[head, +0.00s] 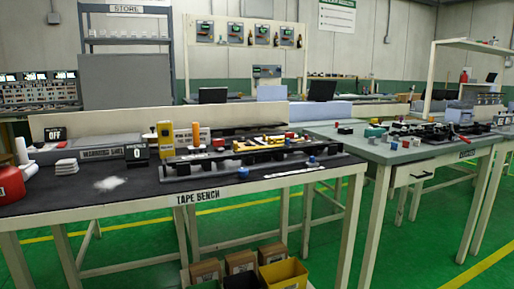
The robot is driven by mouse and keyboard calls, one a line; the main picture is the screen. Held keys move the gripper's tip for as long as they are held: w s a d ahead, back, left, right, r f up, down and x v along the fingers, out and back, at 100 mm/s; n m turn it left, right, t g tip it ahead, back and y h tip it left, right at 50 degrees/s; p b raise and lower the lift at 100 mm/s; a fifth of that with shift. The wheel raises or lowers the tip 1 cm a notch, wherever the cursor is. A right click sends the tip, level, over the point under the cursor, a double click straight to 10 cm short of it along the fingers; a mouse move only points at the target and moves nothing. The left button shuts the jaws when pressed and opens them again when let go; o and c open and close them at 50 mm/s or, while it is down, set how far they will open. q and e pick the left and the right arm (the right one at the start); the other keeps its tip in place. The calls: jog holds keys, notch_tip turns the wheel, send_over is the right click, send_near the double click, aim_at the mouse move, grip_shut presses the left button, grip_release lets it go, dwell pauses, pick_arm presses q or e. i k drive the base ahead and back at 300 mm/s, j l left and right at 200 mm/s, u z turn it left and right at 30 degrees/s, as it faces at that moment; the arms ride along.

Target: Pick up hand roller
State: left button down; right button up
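I cannot pick out the hand roller with certainty; the small items are too far off to tell apart. A black-topped bench lettered TAPE BENCH (90,205) stands in front of me. On it a long dark rail fixture (215,176) carries several small coloured parts. A small blue piece (242,173) sits at the fixture's front, and another blue piece (312,160) is near its right end. An upright yellow-orange item (165,137) stands behind the fixture's left end. Neither of my grippers is in view.
A second bench (360,146) with coloured parts stands to the right. Boxes (240,264) and a yellow bin (284,275) are under the tape bench. A red container (10,184) is at its left end. The black top is mostly clear at front left. Green floor is open at right.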

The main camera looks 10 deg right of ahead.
aim_at(195, 126)
jog(key=i+j+z, duration=0.1)
jog(key=z, duration=0.85)
jog(key=i+j+z, duration=0.25)
jog(key=j+z, duration=0.25)
jog(key=i+j+z, duration=0.25)
jog(key=j, duration=0.2)
jog(key=k, duration=0.1)
